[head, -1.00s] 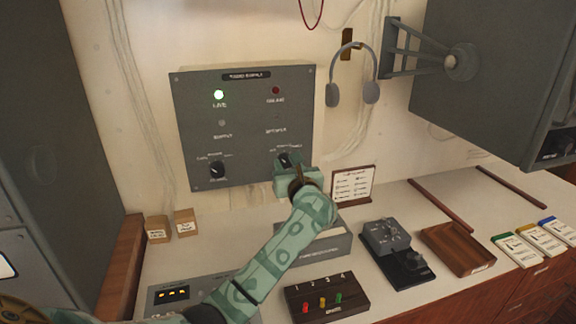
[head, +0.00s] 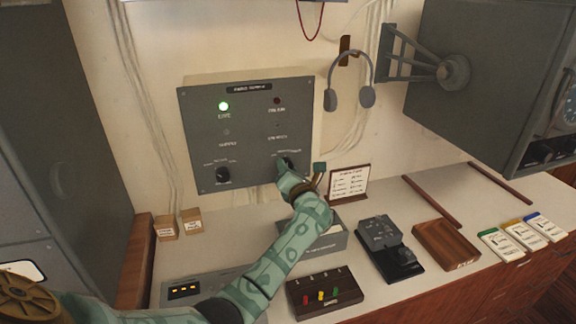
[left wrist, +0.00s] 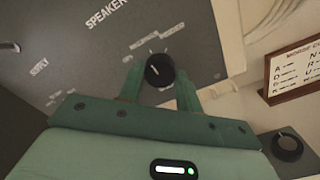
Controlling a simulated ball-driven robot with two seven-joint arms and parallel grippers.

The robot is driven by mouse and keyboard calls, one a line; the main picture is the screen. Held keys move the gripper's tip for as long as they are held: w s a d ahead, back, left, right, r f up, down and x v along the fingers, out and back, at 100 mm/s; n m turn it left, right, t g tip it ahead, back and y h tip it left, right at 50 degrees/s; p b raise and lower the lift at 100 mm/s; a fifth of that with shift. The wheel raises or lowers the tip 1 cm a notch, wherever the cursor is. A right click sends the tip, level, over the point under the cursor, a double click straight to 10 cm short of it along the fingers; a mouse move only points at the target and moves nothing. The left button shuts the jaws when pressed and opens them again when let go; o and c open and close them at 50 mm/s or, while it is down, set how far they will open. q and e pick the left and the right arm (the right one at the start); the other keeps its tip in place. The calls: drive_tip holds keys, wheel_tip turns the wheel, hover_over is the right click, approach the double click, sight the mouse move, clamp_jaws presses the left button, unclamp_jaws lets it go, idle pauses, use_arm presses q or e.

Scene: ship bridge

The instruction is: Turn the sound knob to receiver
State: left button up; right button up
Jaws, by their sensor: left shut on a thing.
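The grey wall panel (head: 250,130) has a lit green lamp and two black knobs along its bottom. The right-hand knob (head: 289,163) is the one at my left gripper (head: 288,172). In the left wrist view the same black knob (left wrist: 159,70), with a pale pointer line, sits between the fingers of the left gripper (left wrist: 160,86), which is shut on it. The word SPEAKER is printed on the panel near it. Small position labels around the knob are too blurred to read. The gripper partly hides the knob in the head view. My right gripper is out of view.
The other knob (head: 222,175) is on the panel's left. Headphones (head: 350,85) hang right of the panel.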

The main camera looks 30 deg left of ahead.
use_arm(q)
drive_tip(key=shift+m, duration=0.4)
drive_tip(key=o, duration=1)
drive_tip(key=shift+d, duration=0.1)
